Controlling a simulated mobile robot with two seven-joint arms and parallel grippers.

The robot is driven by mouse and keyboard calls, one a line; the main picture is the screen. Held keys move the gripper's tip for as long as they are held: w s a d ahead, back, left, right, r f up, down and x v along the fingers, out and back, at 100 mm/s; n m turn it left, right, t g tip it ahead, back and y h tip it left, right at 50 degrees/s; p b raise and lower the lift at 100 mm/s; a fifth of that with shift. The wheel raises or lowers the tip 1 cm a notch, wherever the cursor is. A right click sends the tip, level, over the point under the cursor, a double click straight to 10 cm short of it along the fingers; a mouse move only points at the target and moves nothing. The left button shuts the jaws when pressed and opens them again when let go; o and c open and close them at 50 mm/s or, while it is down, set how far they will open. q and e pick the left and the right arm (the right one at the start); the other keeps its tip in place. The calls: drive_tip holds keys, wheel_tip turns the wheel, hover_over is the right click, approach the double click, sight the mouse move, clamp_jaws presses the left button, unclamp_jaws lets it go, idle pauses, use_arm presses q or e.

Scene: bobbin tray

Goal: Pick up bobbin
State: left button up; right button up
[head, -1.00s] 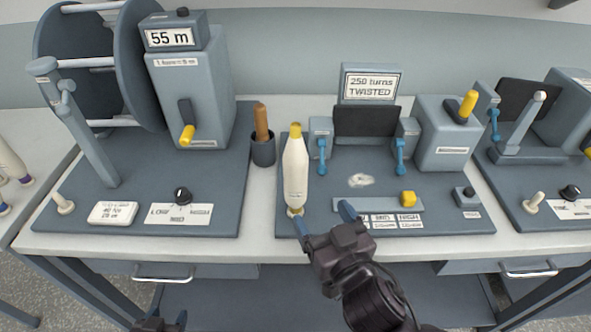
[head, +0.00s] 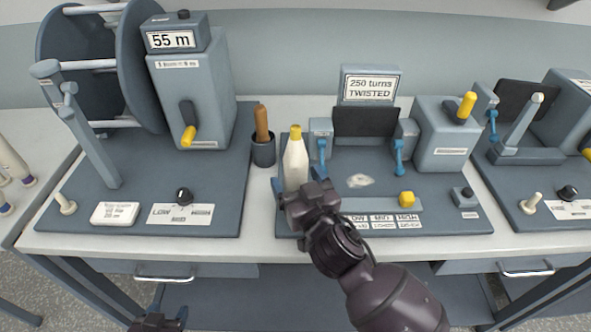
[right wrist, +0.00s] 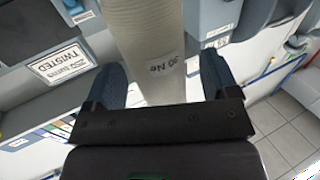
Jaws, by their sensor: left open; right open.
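The bobbin (head: 295,163) is cream with a yellow top and stands upright on the left part of the twist tester's base. My right gripper (head: 296,186) is at the bobbin's lower half and hides its foot in the head view. In the right wrist view the bobbin (right wrist: 155,50), with a label on its side, lies between the two blue fingers (right wrist: 160,85), which are open with a gap on each side. My left gripper (head: 166,306) is open and empty, low in front of the table at the bottom edge.
A dark cup (head: 263,152) holding a brown-handled tool stands just left of the bobbin. The twist tester (head: 365,120) with its sign stands behind and right. A yarn reel with a 55 m counter (head: 170,40) is at left.

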drive_tip(key=shift+w+a, duration=0.2)
drive_tip(key=shift+w, duration=0.3)
drive_tip(key=shift+c, duration=0.3)
drive_tip(key=c, duration=1)
